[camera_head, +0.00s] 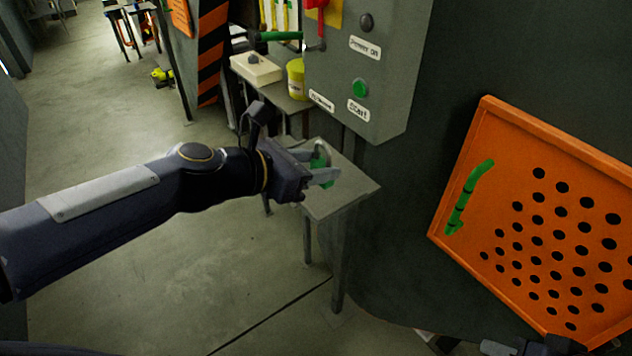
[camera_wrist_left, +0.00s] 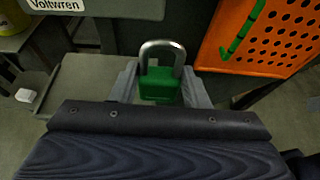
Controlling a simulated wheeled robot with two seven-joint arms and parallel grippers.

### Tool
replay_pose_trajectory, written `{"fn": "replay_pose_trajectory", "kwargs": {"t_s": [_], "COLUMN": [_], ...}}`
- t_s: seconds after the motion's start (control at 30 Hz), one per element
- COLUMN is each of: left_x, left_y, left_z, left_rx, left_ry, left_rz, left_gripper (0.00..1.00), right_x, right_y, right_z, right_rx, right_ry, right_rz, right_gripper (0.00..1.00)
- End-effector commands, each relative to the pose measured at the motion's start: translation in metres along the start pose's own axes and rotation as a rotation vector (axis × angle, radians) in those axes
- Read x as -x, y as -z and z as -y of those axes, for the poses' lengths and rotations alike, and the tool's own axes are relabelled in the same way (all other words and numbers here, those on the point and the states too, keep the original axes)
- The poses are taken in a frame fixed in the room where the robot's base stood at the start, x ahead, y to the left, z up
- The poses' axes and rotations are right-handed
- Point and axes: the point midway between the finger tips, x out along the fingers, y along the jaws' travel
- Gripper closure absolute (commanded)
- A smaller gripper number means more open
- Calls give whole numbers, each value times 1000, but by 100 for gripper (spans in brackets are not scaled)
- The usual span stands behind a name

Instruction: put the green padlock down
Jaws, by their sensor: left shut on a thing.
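The green padlock (camera_head: 321,158) is between the fingers of my left gripper (camera_head: 328,172), over the small grey table (camera_head: 345,193) in the head view. In the left wrist view the padlock (camera_wrist_left: 160,85) is upright, with its silver shackle on top and its green body between the two grey fingers. My left gripper (camera_wrist_left: 160,90) is shut on it. The padlock's underside is hidden, so I cannot tell whether it touches the tabletop. Part of my right gripper (camera_head: 500,348) shows at the bottom edge of the head view; its jaw state is unclear.
A grey control box (camera_head: 370,65) with a green button and red switch hangs behind the table. An orange perforated panel (camera_head: 480,190) with a green handle is at the right. A yellow can (camera_head: 296,80) stands on a bench behind. The tabletop around the gripper looks bare.

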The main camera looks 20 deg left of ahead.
Motion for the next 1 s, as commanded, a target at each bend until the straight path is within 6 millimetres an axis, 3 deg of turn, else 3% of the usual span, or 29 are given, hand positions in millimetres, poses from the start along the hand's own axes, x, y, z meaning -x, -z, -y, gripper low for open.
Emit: {"fn": "replay_pose_trajectory", "kwargs": {"t_s": [0.2,0.4,0.57,0.83,1.0], "left_x": [-44,-69,-76,-94,-95], "left_y": [22,41,45,77,78], "left_z": [-41,-61,-67,-72,-72], "left_rx": [4,1,0,1,-1], "left_ry": [2,0,0,2,0], "left_rz": [-3,0,1,0,1], "left_gripper": [83,83,83,83,83], "right_x": [-24,-36,-39,-57,-57], "right_y": [-12,-18,-20,-29,-29], "right_z": [-11,-17,-18,-26,-26], "right_rx": [0,0,0,0,0], "right_ry": [0,0,0,0,0], "right_rz": [0,0,0,0,0], "right_gripper": [68,68,68,68,68]}}
